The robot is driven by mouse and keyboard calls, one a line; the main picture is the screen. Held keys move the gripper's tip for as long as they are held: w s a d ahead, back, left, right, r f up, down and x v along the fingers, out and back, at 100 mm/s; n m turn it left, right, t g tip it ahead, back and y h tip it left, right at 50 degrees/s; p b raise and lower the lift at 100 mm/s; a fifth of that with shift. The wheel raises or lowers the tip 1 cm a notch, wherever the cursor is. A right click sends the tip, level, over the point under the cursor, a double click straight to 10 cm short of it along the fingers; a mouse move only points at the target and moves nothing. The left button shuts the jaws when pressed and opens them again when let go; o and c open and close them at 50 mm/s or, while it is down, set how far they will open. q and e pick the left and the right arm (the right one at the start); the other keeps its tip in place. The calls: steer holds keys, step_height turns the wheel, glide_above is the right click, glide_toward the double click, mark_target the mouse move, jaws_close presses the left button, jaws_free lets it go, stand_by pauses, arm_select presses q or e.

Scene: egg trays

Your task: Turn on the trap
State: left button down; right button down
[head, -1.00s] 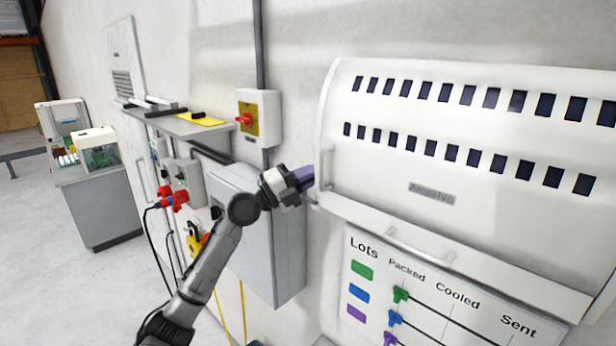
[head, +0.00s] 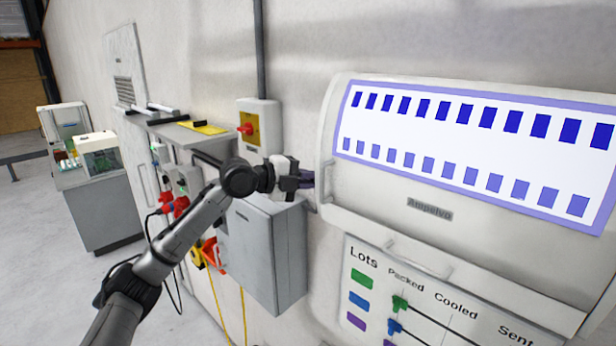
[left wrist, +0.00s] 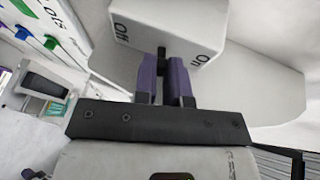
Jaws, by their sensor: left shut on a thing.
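The trap (head: 440,205) is a large white wall unit with two rows of slots and the name Ampelvo. Its panel glows white with blue-violet slots. In the left wrist view, a white switch box (left wrist: 185,22) bears Off and On labels. A small black switch lever (left wrist: 162,52) sticks out of it between my purple fingers. My left gripper (head: 306,179) is at the trap's left side, and its fingers (left wrist: 164,80) are shut on the lever. The fingertips are partly hidden in the head view. My right gripper is not in view.
A grey wall cabinet (head: 262,250) stands just below my left gripper. A red rotary switch on a yellow plate (head: 249,128) is up and left. A shelf (head: 180,132) and red plugs (head: 177,205) lie further left. A lots board (head: 440,310) hangs below the trap.

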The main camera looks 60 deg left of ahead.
arm_select(q)
steer(key=shift+r+n+g+p, duration=0.3)
steer(key=shift+g+p, duration=0.4)
steer(key=shift+p, duration=0.05)
steer(key=c, duration=1.5)
jaws_free()
steer(key=shift+o, duration=0.2)
steer(key=b+v, duration=0.6)
steer(key=v, duration=0.7)
steer(key=shift+s+b, duration=0.35)
